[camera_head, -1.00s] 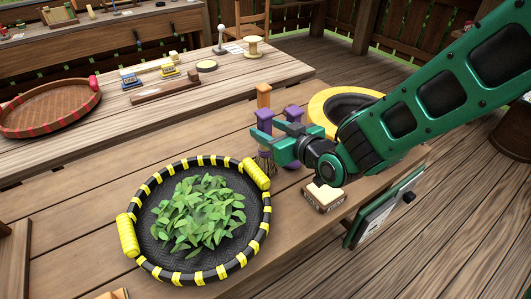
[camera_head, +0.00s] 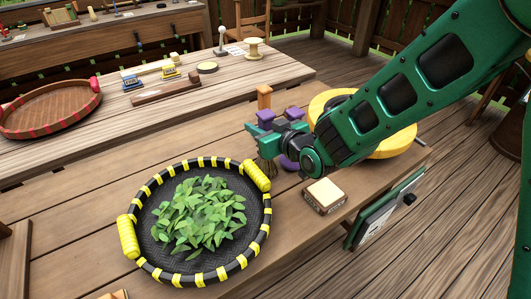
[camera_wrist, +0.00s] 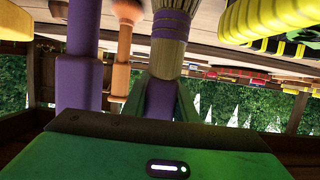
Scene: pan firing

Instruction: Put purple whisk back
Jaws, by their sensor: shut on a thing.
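The purple whisk is upright in my gripper (camera_head: 274,127). In the wrist view, which looks upside down, its purple handle (camera_wrist: 162,98) is between the jaws and its tan bristles (camera_wrist: 172,22) point toward the table. In the head view its bristles (camera_head: 268,172) show just below the jaws. My gripper is shut on the handle. A purple post (camera_head: 293,114) with a round base (camera_head: 289,162) stands just right of the whisk, partly hidden by my gripper. The post also shows in the wrist view (camera_wrist: 79,85). I cannot tell whether the bristles touch the table.
An orange post (camera_head: 264,97) stands just behind. A black tray with yellow bands (camera_head: 266,222) holds green leaves (camera_head: 197,215) at left front. A small box (camera_head: 324,195) lies near the table edge. A yellow-rimmed round thing (camera_head: 398,144) sits behind my arm.

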